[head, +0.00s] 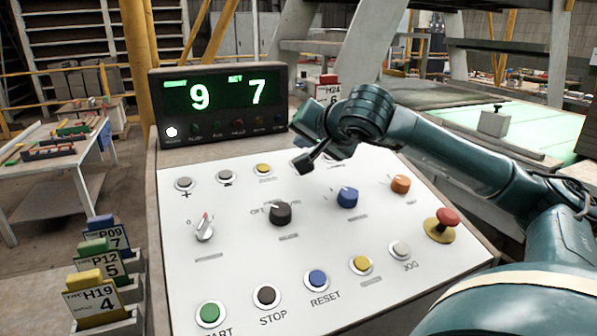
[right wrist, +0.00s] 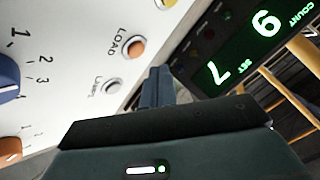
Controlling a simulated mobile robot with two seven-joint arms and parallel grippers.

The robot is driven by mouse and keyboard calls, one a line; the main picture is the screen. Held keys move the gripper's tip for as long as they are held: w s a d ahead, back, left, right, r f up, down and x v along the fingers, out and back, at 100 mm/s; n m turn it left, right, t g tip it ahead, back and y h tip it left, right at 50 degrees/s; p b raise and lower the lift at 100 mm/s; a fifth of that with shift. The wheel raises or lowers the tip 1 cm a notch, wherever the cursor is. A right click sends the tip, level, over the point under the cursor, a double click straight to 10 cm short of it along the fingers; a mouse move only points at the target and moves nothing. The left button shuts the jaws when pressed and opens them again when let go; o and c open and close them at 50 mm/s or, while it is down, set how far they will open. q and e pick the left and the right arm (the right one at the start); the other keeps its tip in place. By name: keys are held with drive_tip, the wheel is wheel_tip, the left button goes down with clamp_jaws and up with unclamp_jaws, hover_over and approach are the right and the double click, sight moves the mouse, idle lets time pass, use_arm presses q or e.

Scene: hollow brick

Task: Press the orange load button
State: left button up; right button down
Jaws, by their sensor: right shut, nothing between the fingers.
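The orange load button (right wrist: 133,48), marked LOAD, shows on the white panel in the right wrist view. In the head view I cannot make it out; my right gripper covers that part of the panel's top row. My right gripper (head: 305,168) is shut and empty, over the upper middle of the panel (head: 230,270). In the right wrist view its fingers (right wrist: 158,85) lie to the right of the load button, apart from it in the picture. Whether they touch the panel I cannot tell. My left gripper is out of view.
Near the load button are a grey button (right wrist: 113,86) and a yellow button (head: 264,170). Another orange control (head: 400,184) and a red mushroom button (head: 445,217) sit further right. Behind the panel, a display (head: 220,100) reads 9 and 7. Labelled blocks (head: 95,300) stand at left.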

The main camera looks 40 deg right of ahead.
drive_tip(key=shift+w+f, duration=0.2)
drive_tip(key=shift+f, duration=0.5)
drive_tip(key=shift+f+b, duration=0.1)
drive_tip(key=shift+b, duration=0.2)
idle(1.2)
drive_tip(key=shift+f, duration=0.15)
drive_tip(key=shift+w+f+b, duration=0.15)
drive_tip(key=shift+f+b, duration=0.1)
drive_tip(key=shift+b, duration=0.05)
